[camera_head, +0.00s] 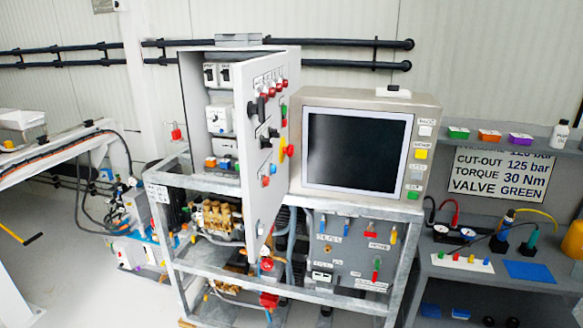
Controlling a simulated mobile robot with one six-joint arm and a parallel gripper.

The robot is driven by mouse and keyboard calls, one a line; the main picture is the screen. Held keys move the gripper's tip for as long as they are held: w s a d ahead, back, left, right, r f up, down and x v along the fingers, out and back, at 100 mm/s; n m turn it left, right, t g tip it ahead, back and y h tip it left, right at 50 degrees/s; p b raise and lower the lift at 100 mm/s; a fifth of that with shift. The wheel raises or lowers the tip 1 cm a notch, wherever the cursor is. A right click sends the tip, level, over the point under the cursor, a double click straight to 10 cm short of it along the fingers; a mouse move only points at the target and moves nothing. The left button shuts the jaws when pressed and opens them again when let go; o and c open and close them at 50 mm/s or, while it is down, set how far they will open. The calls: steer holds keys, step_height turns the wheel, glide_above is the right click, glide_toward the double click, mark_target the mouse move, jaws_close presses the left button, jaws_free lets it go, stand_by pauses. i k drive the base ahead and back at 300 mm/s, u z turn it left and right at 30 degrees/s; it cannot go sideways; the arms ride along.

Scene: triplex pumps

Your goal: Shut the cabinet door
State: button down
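The cabinet (212,150) is a grey box on the metal frame, left of the screen, with white switchgear and small coloured parts inside. Its door (268,140) stands open, hinged on the cabinet's right side and swung out toward me. The door carries red, green, yellow and black buttons and knobs, with a red knob sticking out at its right. The door's lower part hangs in front of the frame. My gripper is not in view.
A monitor panel (355,150) stands close to the right of the door. A galvanised frame (250,278) with pumps and hoses is below. A workbench (480,275) with tools is at the right. A white bench (60,148) is at the left, with open floor (90,280) before it.

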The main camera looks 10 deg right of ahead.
mark_target(261, 204)
steer(key=u, duration=0.15)
steer(key=i, duration=0.9)
steer(key=z, duration=0.75)
steer(key=k, duration=0.35)
steer(key=z, duration=0.5)
